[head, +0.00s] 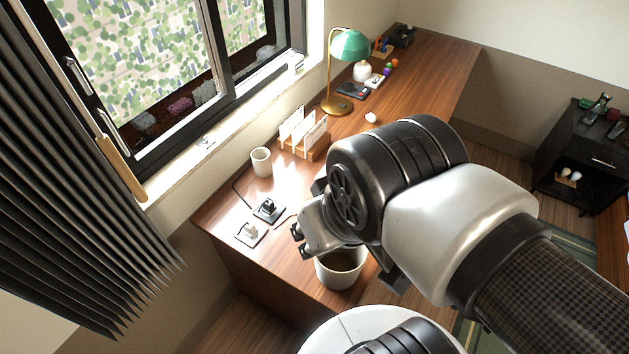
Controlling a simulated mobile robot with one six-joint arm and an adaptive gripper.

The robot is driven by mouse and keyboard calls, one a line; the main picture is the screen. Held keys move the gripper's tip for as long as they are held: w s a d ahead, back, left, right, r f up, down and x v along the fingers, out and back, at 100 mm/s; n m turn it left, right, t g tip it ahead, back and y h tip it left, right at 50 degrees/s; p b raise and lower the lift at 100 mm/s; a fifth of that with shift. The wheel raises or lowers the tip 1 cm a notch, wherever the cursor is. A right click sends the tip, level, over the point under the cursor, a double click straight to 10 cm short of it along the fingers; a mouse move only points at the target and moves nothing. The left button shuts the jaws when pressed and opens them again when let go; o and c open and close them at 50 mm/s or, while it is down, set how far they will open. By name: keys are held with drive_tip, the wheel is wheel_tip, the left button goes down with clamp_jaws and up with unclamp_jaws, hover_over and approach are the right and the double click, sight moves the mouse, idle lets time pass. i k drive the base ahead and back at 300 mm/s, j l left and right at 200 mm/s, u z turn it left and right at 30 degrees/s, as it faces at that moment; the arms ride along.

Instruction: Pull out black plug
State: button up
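A white cup (261,161) stands behind the plugs, beside a wooden card rack (318,148). A large pot or bin (341,270) is close below my gripper. A green lamp (350,46) stands farther back. The desk's left edge is near the plugs.

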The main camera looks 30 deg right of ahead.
sight(269, 207)
drive_tip(key=i+j+z, duration=0.2)
drive_tip(key=z, duration=0.2)
drive_tip(key=i+j+z, duration=0.2)
drive_tip(key=j+z, duration=0.25)
drive_tip(key=i+j+z, duration=0.1)
drive_tip(key=j+z, duration=0.3)
